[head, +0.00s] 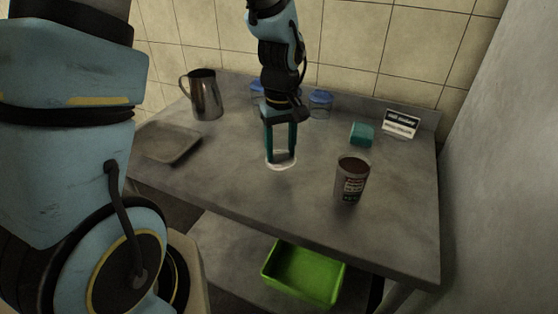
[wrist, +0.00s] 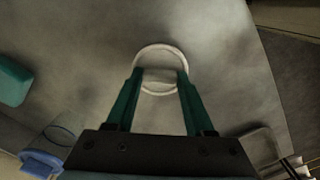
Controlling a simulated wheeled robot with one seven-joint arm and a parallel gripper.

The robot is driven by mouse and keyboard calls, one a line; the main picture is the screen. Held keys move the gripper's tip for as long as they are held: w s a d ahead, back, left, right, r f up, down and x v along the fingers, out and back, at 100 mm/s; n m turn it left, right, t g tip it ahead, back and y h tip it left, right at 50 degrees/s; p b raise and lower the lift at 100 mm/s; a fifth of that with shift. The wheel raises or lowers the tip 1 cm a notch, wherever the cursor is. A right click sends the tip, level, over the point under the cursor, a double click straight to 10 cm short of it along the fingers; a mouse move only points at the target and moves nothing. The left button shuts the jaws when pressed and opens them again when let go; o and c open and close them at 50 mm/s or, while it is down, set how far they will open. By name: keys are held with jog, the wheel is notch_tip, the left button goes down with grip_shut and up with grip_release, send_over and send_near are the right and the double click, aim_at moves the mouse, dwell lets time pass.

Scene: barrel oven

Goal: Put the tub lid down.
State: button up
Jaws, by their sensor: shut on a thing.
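The tub lid (head: 282,166) is a pale round disc with a white rim, at the middle of the grey metal table (head: 240,188). My gripper (head: 281,157) points down with its two teal fingers on the lid. An open brown tub (head: 351,183) with a printed label and dark contents stands upright to the right, apart from the lid.
A metal jug (head: 205,95) and a grey tray (head: 172,142) are at the left. Blue-lidded jars (head: 321,102) stand behind my gripper. A teal block (head: 362,133) and a sign (head: 401,123) are at the back right. A green bin (head: 303,275) sits below. Table around the lid is clear.

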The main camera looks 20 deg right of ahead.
aim_at(281, 159)
jog(key=shift+f+p, duration=0.35)
jog(key=shift+f, duration=1.85)
jog(key=shift+f, duration=0.2)
jog(key=o, duration=1.3)
jog(key=shift+r, duration=0.1)
notch_tip(281, 159, up, 12)
jog(key=shift+r+b, duration=0.15)
jog(key=shift+b, duration=0.65)
jog(key=shift+m+t, duration=0.8)
jog(key=a, duration=0.8)
jog(key=a+f, duration=0.1)
jog(key=a, duration=0.8)
jog(key=w+a, duration=0.1)
jog(key=a, duration=0.7)
jog(key=shift+w+a+f, duration=0.1)
jog(key=shift+a+f, duration=0.05)
jog(key=shift+f, duration=0.1)
